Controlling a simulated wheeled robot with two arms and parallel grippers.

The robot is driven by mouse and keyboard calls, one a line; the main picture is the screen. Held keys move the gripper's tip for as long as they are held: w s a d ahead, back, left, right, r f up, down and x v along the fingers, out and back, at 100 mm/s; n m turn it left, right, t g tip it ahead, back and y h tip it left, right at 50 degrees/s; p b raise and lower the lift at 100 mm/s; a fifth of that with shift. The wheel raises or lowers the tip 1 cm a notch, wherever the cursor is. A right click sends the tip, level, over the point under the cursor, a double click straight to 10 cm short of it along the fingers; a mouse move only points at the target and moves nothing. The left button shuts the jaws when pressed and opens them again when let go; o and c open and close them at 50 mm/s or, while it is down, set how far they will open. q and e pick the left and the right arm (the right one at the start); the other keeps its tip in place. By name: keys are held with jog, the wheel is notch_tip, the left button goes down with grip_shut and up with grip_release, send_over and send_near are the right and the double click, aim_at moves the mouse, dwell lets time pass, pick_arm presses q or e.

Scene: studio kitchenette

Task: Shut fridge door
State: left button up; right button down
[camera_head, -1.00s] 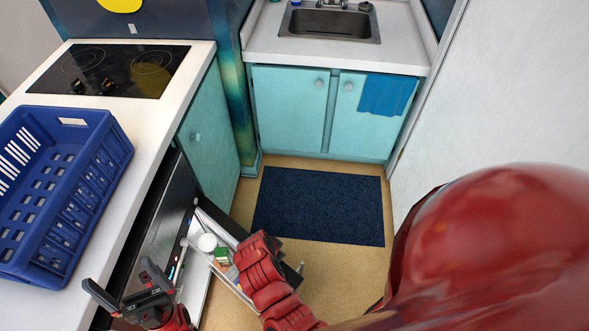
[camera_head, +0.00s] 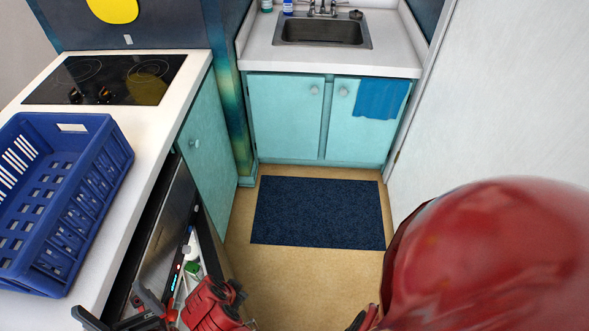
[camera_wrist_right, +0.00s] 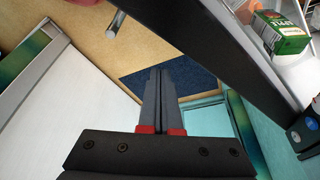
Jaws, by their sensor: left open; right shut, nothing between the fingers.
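The fridge under the left counter stands partly open. Its dark door (camera_head: 208,236) juts out toward the floor, with white shelving and a green box (camera_head: 193,268) just inside. In the right wrist view the dark door (camera_wrist_right: 215,50) runs diagonally, with a grey bar handle (camera_wrist_right: 115,24) on its outer side and the green box (camera_wrist_right: 281,33) behind it. My right gripper (camera_wrist_right: 160,74) is shut and empty, on the door's outer side; I cannot tell if it touches. In the head view its fingertips are hidden. My left gripper (camera_head: 108,296) is open near the fridge opening at lower left.
A blue crate (camera_head: 100,165) stands on the white counter (camera_head: 150,150) above the fridge. A dark blue mat (camera_head: 318,212) lies on the clear floor. Teal cabinets (camera_head: 285,115) and a sink are at the back. A white wall or panel (camera_head: 480,110) bounds the right.

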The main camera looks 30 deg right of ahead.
jog(key=shift+s+a, duration=0.1)
jog(key=shift+a, duration=0.9)
jog(key=shift+d, duration=0.15)
